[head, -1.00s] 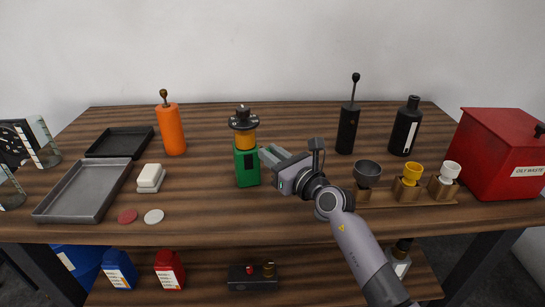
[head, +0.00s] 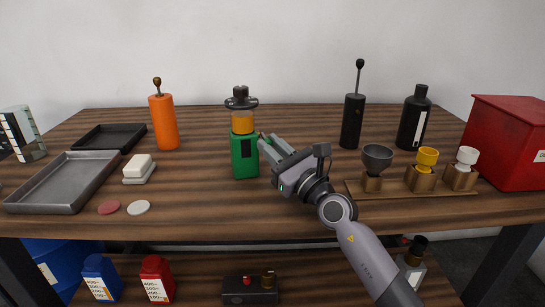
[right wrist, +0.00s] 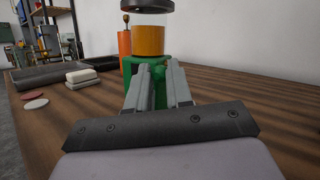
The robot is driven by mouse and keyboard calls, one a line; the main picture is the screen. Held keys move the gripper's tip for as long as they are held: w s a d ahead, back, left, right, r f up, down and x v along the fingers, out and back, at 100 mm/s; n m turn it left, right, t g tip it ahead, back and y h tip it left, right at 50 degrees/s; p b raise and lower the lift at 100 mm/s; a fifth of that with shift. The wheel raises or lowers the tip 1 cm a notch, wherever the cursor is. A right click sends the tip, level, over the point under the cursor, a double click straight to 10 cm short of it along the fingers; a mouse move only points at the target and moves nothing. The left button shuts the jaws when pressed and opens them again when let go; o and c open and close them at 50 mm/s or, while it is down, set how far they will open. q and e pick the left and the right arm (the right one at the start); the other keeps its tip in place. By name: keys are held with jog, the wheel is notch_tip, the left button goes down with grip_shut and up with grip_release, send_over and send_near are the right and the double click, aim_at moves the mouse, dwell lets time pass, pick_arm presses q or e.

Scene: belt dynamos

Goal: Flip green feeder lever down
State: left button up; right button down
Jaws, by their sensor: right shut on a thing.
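The green feeder (head: 244,156) stands upright on the table, with an amber cup and a dark cap on top. My right gripper (head: 264,142) is at its upper right side. In the right wrist view the green feeder (right wrist: 131,68) is just beyond the fingers. The right gripper (right wrist: 158,82) is shut on a small green part, apparently the feeder's lever (right wrist: 158,70). The fingers hide much of this part, so its exact angle cannot be told. My left gripper is not in view.
An orange pump (head: 163,121) stands to the left, and a black pump (head: 352,122) and black bottle (head: 413,122) to the right. A wooden rack (head: 400,194) with several cups is right of my arm. Grey tray (head: 62,203) at left. Table front centre is clear.

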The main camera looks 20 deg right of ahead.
jog(key=shift+f, duration=0.1)
jog(key=c, duration=1)
grip_release()
jog(key=v, duration=0.5)
jog(key=shift+s+f, duration=0.1)
jog(key=shift+s, duration=0.2)
jog(key=s+d, duration=0.1)
jog(key=s, duration=0.2)
jog(key=s+d, duration=0.1)
jog(key=s, duration=0.2)
jog(key=s+d, duration=0.1)
jog(key=s, duration=0.2)
jog(key=shift+d, duration=0.4)
jog(key=shift+s+d, duration=0.3)
jog(key=shift+s, duration=0.5)
